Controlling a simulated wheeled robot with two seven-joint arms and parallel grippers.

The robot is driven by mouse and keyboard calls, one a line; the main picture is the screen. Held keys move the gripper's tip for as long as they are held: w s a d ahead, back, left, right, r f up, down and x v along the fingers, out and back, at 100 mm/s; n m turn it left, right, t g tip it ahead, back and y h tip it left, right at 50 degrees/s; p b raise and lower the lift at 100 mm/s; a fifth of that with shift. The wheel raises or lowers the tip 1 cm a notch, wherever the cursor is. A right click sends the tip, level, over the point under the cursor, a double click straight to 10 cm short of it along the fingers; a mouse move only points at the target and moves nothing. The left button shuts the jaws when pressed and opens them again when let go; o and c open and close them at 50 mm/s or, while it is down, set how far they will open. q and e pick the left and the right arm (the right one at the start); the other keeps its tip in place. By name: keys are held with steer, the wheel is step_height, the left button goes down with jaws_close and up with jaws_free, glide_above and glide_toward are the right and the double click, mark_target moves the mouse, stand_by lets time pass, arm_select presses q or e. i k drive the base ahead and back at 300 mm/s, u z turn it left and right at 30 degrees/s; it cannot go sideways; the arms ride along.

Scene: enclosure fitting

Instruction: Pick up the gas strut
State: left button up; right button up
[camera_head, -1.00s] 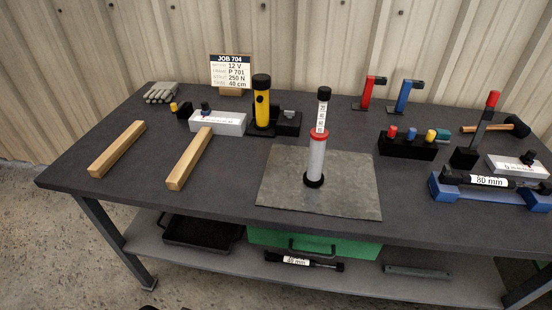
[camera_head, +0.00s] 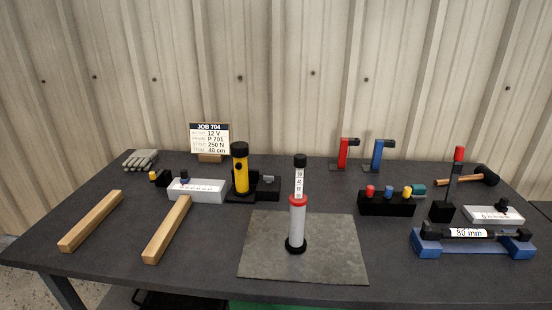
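A dark cylinder with a white "80 mm" label (camera_head: 470,233) lies across a blue cradle (camera_head: 428,247) at the right of the bench; it looks like a gas strut. An upright device with a clear lower tube, red collar and black top (camera_head: 297,222) stands on a grey mat (camera_head: 262,262) in the middle; a scale is printed on its upper rod. I cannot tell for certain whether this one is a strut or a gauge. Neither of my grippers is in view.
Two wooden bars (camera_head: 92,220) lie at left. A job card (camera_head: 209,139), yellow torch (camera_head: 240,170), grey box (camera_head: 196,190), black block with coloured knobs (camera_head: 386,208), red and blue clamps (camera_head: 376,155), and a mallet (camera_head: 483,174) stand around. The front right of the bench is clear.

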mark_target(522, 235)
steer(key=z, duration=2)
steer(key=k, duration=1.05)
steer(key=z, duration=0.7)
steer(key=i, duration=1.7)
steer(key=u, duration=1.85)
steer(key=i, duration=0.7)
steer(key=u, duration=0.8)
